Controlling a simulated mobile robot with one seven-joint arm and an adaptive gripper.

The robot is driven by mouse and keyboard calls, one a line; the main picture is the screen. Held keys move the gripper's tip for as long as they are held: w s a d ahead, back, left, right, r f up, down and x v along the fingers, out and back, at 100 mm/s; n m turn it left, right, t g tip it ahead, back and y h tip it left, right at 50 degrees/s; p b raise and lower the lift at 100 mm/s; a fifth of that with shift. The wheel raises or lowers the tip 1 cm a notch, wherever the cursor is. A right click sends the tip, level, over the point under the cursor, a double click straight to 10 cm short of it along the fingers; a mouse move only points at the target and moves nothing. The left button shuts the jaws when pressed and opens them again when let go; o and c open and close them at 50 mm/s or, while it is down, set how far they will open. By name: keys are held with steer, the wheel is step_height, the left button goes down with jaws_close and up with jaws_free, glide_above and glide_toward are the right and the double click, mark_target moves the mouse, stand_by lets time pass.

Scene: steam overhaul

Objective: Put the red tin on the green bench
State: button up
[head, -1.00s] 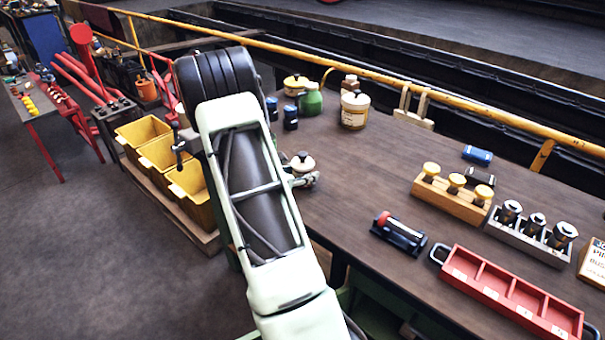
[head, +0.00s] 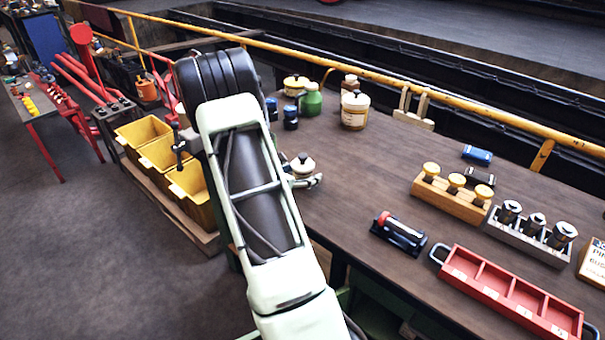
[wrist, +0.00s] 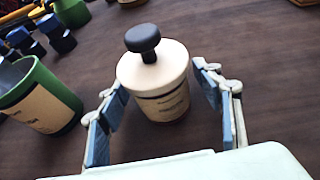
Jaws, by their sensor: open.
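My gripper (wrist: 160,82) is open, with its blue-padded fingers on either side of a cream tin (wrist: 155,88) with a black knob on its lid. The cream tin stands upright on the dark wooden top. It also shows in the head view (head: 303,164), beside my gripper's fingertip. I cannot pick out a clearly red tin. A small reddish-brown container (head: 350,84) stands at the back of the bench. The bench has a brown top (head: 365,185), with green parts visible below its front edge.
A green open pot (wrist: 45,95) stands close left of my gripper. A green jar (head: 311,101) and a yellow-labelled tin (head: 354,110) stand farther back. A red tray (head: 500,288), wooden block (head: 452,196) and small red-and-black device (head: 398,233) are to the right. The top's middle is clear.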

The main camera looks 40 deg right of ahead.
steer(key=v, duration=1.2)
steer(key=shift+s+b, duration=0.1)
steer(key=shift+b, duration=0.3)
